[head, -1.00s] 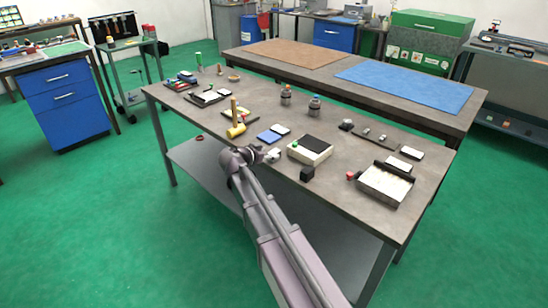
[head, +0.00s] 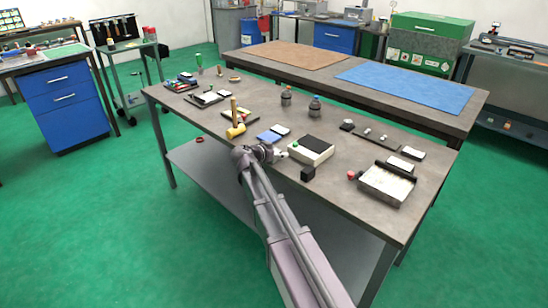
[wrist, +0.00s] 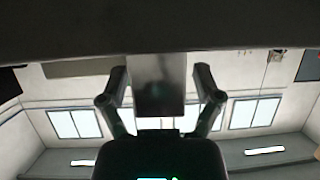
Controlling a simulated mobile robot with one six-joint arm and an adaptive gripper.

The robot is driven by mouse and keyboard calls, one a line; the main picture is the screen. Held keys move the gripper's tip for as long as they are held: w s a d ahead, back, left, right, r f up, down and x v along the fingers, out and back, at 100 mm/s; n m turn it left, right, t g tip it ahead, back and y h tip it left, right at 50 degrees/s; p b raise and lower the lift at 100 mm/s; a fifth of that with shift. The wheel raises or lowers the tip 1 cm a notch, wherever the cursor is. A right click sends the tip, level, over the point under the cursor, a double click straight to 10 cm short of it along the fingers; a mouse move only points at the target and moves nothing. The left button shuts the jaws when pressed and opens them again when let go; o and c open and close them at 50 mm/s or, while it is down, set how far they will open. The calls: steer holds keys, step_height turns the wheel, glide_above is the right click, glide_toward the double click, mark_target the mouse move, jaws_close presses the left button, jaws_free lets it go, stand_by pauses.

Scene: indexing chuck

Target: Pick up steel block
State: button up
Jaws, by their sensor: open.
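My gripper (wrist: 161,80) is open, with one finger on each side of a plain grey metallic block (wrist: 159,85), which looks like the steel block. A gap shows between the block and each finger. The block meets a dark surface along the top of the wrist view, where the room appears upside down. I cannot tell the depth between fingertips and block. In the head view my gripper (head: 277,153) is low at the bench's front edge, left of a white box with a black top (head: 311,149). The block cannot be made out there.
The workbench (head: 215,125) carries a yellow mallet (head: 236,131), a blue pad (head: 269,138), a black cube (head: 308,174), a metal tray (head: 387,184) and two bottles (head: 286,97). The bench middle, behind the white box, is fairly clear.

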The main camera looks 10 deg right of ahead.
mark_target(277, 150)
jaws_close()
steer(key=shift+r, duration=0.2)
stand_by(0.4)
step_height(277, 150, up, 3)
steer(key=p, duration=0.3)
steer(key=shift+f, duration=0.1)
steer(key=s+a+r+p, duration=0.1)
steer(key=s+a, duration=0.1)
steer(key=s, duration=0.5)
steer(key=s+a+p, duration=0.1)
steer(key=s+a, duration=0.1)
steer(key=s, duration=0.6)
steer(key=shift+s+r, duration=0.25)
steer(key=shift+r, duration=0.15)
